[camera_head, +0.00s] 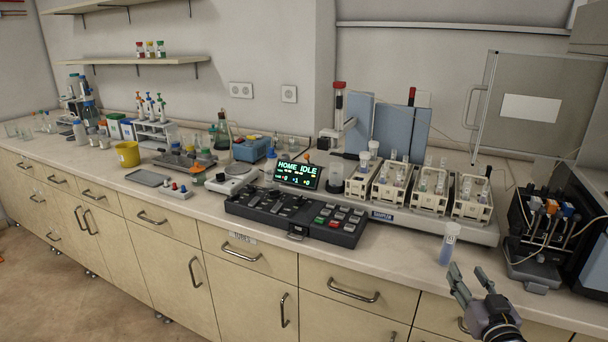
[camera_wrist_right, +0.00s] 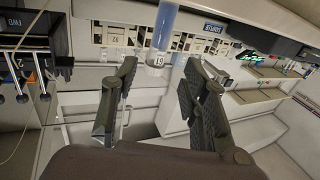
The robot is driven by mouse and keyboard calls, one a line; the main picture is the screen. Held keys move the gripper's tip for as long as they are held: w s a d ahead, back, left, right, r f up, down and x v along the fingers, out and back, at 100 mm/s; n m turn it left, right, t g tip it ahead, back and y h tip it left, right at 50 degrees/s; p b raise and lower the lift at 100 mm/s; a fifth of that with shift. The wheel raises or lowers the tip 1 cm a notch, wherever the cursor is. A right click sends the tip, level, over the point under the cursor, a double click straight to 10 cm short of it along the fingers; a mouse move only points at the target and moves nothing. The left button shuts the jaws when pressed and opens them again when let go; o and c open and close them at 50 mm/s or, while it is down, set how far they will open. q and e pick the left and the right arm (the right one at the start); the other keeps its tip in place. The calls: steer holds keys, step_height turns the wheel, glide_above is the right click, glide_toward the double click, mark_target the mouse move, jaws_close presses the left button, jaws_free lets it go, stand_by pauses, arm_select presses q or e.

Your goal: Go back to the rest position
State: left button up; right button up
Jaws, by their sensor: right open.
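My right gripper (camera_head: 468,274) is at the lower right of the head view, in front of the worktop's front edge. Its fingers are apart with nothing between them. In the right wrist view the open fingers (camera_wrist_right: 161,75) frame a gap. A capped tube with blue liquid (camera_head: 446,247) is upright just beyond the fingertips, over the worktop near its front edge. In the wrist view this tube (camera_wrist_right: 161,40) appears upside down with a numbered cap, apart from both fingers. I cannot tell if its base touches the worktop. My left gripper is not in view.
Behind the tube is an autosampler with white racks (camera_head: 430,190) holding several tubes. A black control panel (camera_head: 295,217) and a screen reading HOME IDLE (camera_head: 298,174) are left of it. A pump unit (camera_head: 540,235) stands right. Cabinets with handles (camera_head: 353,291) line the front.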

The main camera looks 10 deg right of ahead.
steer(key=s+a+f+n+g+y, duration=0.2)
steer(key=s+a+f+g, duration=0.2)
steer(key=a+f, duration=0.35)
steer(key=s+a+f+n+g+y, duration=0.1)
steer(key=s+a+f+g+y, duration=0.15)
steer(key=a+f, duration=0.5)
steer(key=s+a+f+n+g+y, duration=0.1)
steer(key=s+a+f+g, duration=0.1)
steer(key=s+a+g, duration=0.35)
steer(key=s+a+f+n+g, duration=0.25)
steer(key=s+a, duration=0.45)
steer(key=s, duration=0.4)
step_height(320, 180, down, 26)
steer(key=s, duration=0.2)
steer(key=s+d+f+g+p, duration=0.1)
steer(key=s+d+f, duration=0.1)
steer(key=s+f, duration=1.3)
steer(key=shift+s+d+g, duration=0.35)
steer(key=shift+s, duration=0.05)
steer(key=shift+o, duration=1.3)
steer(key=shift+s+m, duration=0.25)
steer(key=shift+s, duration=0.05)
steer(key=shift+o, duration=0.2)
steer(key=shift+d, duration=0.15)
